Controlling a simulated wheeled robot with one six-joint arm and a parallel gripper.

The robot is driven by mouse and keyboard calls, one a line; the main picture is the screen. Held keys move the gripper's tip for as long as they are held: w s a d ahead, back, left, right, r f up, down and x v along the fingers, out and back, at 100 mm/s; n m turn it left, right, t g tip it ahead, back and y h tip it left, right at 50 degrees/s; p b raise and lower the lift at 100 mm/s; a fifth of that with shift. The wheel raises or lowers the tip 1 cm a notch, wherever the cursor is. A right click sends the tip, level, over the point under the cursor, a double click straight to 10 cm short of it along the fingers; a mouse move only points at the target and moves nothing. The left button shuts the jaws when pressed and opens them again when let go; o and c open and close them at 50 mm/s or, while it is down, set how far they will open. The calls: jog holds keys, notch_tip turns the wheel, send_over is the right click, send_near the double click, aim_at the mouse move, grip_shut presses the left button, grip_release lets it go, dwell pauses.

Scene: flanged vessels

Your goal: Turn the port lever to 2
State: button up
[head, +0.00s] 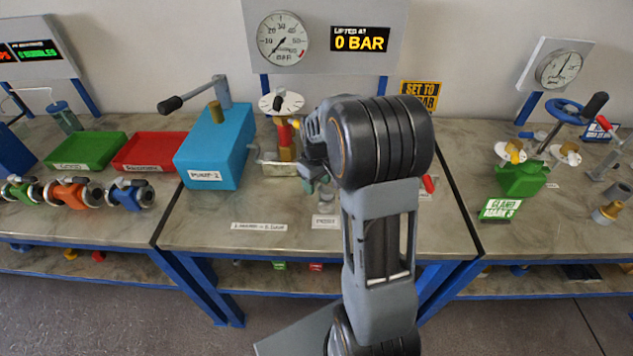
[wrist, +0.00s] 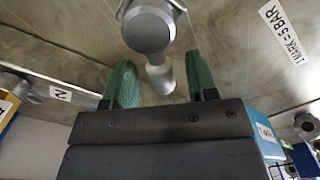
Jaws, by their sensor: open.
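The port lever shows in the wrist view as a grey round hub (wrist: 148,28) with a short arm ending in a pale knob (wrist: 160,76). My gripper (wrist: 161,82) is open, its two green fingers on either side of the knob in the picture, with a gap on both sides. I cannot tell whether the fingers are down at the knob's height. A plate marked 2 (wrist: 60,94) lies to the left of the left finger. In the head view my gripper (head: 317,188) is low over the bench behind the PORT label (head: 325,222), and my arm hides most of the lever.
A blue pump (head: 214,148) with a black-handled lever stands left of my arm. A gauge panel (head: 325,38) reading 0 BAR is behind. A red-and-brass fitting with a white dial (head: 282,103) stands close to my wrist. The bench front (head: 270,210) is mostly clear.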

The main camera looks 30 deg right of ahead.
jog(key=shift+c, duration=0.4)
grip_shut()
